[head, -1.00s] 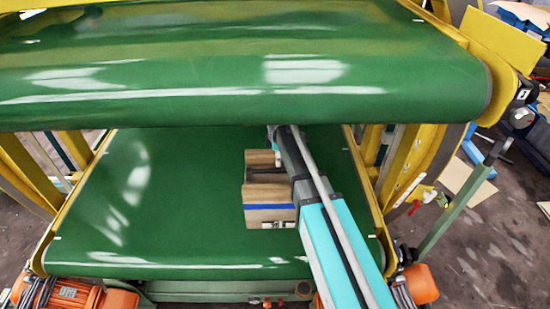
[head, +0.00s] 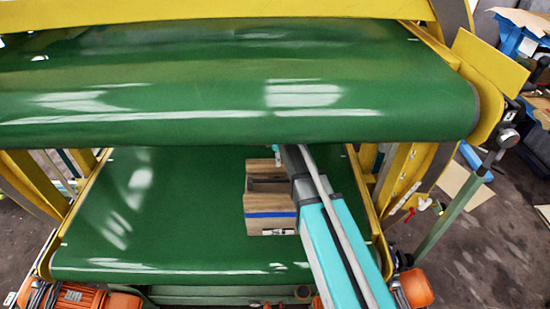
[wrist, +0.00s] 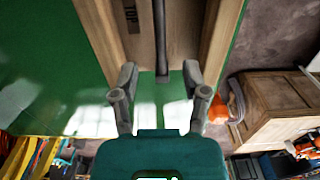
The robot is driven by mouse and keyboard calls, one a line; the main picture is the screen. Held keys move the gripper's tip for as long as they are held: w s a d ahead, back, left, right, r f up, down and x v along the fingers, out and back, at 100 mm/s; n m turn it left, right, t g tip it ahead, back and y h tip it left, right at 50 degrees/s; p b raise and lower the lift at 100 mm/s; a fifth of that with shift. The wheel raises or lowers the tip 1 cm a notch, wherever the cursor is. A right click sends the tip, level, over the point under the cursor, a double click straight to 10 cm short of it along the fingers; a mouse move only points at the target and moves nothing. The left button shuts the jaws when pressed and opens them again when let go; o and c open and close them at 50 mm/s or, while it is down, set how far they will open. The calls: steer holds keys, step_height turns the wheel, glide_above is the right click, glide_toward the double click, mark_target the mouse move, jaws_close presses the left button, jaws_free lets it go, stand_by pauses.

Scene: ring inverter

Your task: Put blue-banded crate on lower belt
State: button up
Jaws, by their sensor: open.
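The blue-banded crate (head: 270,224) is a small wooden box with a blue stripe, standing upright on the green lower belt (head: 150,210), right of its middle. In the wrist view the crate's wooden walls (wrist: 215,40) and a dark bar across it (wrist: 161,40) show at the top. My gripper (wrist: 160,95) is open, its two fingers apart with green belt visible between them, close to the crate. In the head view the gripper itself is hidden behind my arm and under the upper belt.
The green upper belt (head: 230,95) hangs over the back of the lower belt. Yellow frame posts (head: 400,175) stand at the sides, with orange motors (head: 80,298) at the front corners. Another wooden crate (wrist: 275,105) shows at the right in the wrist view. The lower belt's left is clear.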

stand_by(0.4)
steer(key=s+d+m, duration=0.7)
steer(key=s+m, duration=0.2)
steer(key=s, duration=0.1)
steer(key=s+d+m, duration=0.7)
steer(key=s+m, duration=0.2)
steer(key=s, duration=0.1)
steer(key=shift+s+d, duration=0.15)
steer(key=shift+s, duration=0.2)
step_height(320, 180, down, 13)
steer(key=b, duration=1.3)
steer(key=shift+s, duration=0.1)
